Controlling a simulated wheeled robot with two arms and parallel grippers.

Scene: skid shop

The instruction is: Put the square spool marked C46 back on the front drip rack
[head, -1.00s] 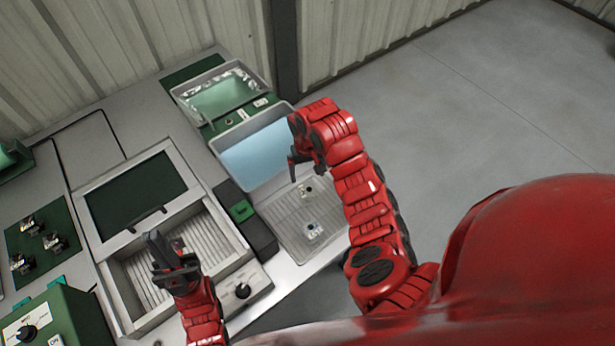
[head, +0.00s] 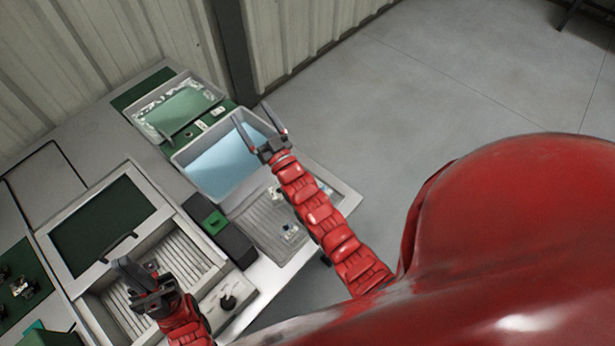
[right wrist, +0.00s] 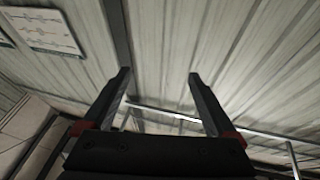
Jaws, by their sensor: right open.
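Two small metal pieces, one (head: 276,194) further back and one (head: 290,232) nearer, sit on a grey ribbed tray (head: 258,222) in the head view. They look like spools, but no C46 mark is readable. I cannot tell whether this tray is the front drip rack. My right gripper (head: 250,110) is open and empty above the far end of the blue-filled bin (head: 215,168). The right wrist view shows its spread fingers (right wrist: 159,73) against the wall. My left gripper (head: 122,264) is over the open ribbed basin (head: 187,258); its finger gap is unclear.
A bin with green liquid (head: 175,110) stands behind the blue one. A dark block with a green button (head: 214,222) lies between basin and tray. More metal pieces (head: 20,287) sit on a green mat at left. Open floor lies right.

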